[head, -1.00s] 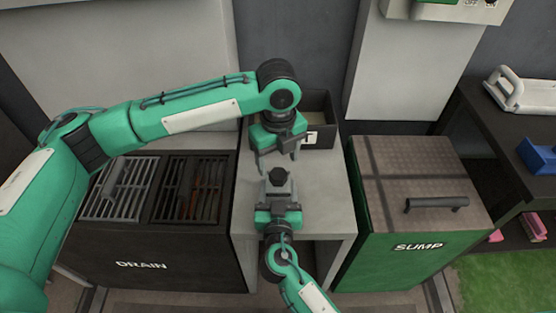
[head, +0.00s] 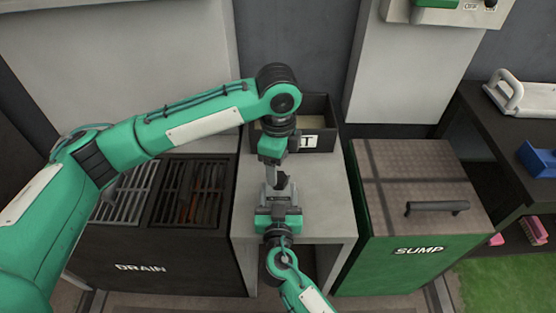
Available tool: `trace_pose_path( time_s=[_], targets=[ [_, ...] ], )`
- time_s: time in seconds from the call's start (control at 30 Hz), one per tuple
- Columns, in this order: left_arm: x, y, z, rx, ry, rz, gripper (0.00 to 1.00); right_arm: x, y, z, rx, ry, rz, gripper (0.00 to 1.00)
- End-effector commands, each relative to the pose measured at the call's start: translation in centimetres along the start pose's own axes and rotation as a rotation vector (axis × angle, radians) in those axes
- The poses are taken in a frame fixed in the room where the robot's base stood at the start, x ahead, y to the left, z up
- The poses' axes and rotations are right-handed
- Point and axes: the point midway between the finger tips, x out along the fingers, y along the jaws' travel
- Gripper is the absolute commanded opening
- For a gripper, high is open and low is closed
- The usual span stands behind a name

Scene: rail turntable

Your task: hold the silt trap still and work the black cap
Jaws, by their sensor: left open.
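The black cap (head: 283,181) shows just above the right gripper, partly hidden by the left one. The silt trap (head: 276,192) is a small grey body below the cap, mostly hidden by the gripper around it. My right gripper (head: 279,197) comes from the bottom of the picture and is closed around the trap's sides. My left gripper (head: 276,178) points down over the cap, seen nearly edge-on with its jaws open. I cannot tell whether its fingers touch the cap.
The pale worktop (head: 325,205) is clear to the right of the grippers. A dark bin (head: 322,138) stands at its back. The drain grates (head: 192,190) lie to the left. The green sump box (head: 405,245) with a handled lid (head: 385,165) stands to the right.

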Motion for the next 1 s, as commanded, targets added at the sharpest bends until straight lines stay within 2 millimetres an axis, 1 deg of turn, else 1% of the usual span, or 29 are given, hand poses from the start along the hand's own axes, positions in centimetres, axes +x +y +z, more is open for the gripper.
trace_pose_path(
  time_s=[0.1,0.2,0.47,0.8,0.9,1.0],
  targets=[
    [0.08,0.07,-0.05,-0.138,0.002,0.002,0.65,0.0,0.0,0.05,0.0,-0.001,0.0,0.17],
    [0.05,0.06,-0.01,-0.239,0.001,0.001,0.65,0.01,0.0,0.04,0.0,-0.001,0.0,0.17],
    [0.06,0.08,-0.02,-0.365,0.001,0.001,0.65,0.01,0.0,0.03,0.0,0.0,0.0,0.17],
    [0.06,0.15,-0.08,-0.749,0.0,0.002,0.65,0.01,0.0,0.01,0.0,0.0,0.0,0.17],
    [0.02,0.12,-0.05,-0.817,0.001,0.0,0.65,0.01,0.0,0.01,0.0,0.0,0.0,0.17],
    [0.03,0.12,-0.04,-0.847,0.001,0.0,0.65,0.01,0.0,0.01,0.0,0.0,0.0,0.17]
  ],
)
